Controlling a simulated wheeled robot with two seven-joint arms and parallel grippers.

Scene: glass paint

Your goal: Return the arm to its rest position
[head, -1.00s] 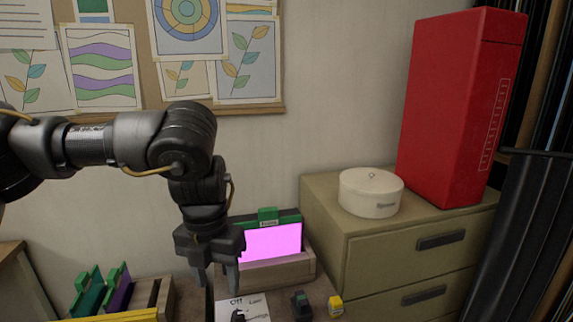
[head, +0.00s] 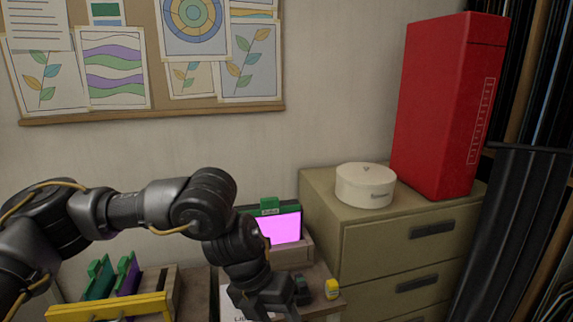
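My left arm comes in from the left, and my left gripper (head: 277,306) points down at the bottom of the head view, over the work surface. Its fingertips are cut off or hidden at the lower edge, so I cannot tell whether it is open or holds anything. It is in front of a bright magenta panel (head: 284,229) in a green frame on a wooden stand. My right gripper is out of view.
A drawer cabinet (head: 335,232) stands at the right, with a round white box (head: 365,187) and a tall red box (head: 440,110) on it. A yellow object (head: 332,289) is beside my gripper. A rack with a yellow bar (head: 108,307) and green and purple panels stands lower left.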

